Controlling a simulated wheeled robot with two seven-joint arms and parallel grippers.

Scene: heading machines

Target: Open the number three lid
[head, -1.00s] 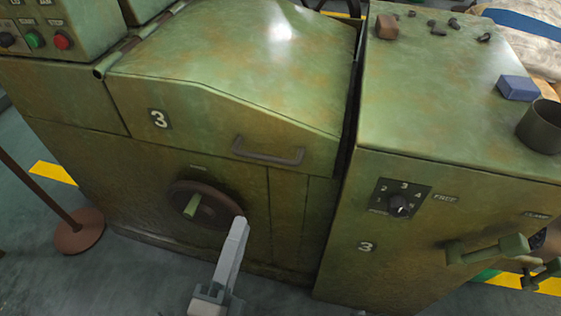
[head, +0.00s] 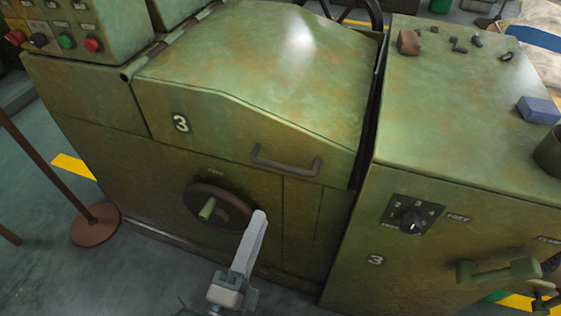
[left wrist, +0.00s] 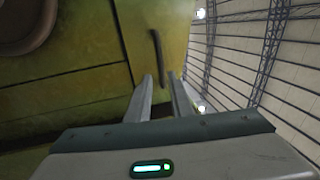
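The number three lid (head: 255,85) is a green sloped cover, and it is closed on the machine. Its dark bar handle (head: 285,163) is on the lower front edge, right of the white 3 label. My left gripper (head: 258,218) is below the handle, in front of the machine, apart from it. In the left wrist view the two fingers of the left gripper (left wrist: 164,82) stand apart with nothing between them, and the handle (left wrist: 159,57) is beyond the fingertips. My right gripper is not in view.
A handwheel (head: 218,205) with a green knob sits below the lid, close to my left gripper. A neighbouring cabinet (head: 470,110) with a dial and levers stands at the right. A brown post base (head: 95,224) is on the floor at the left.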

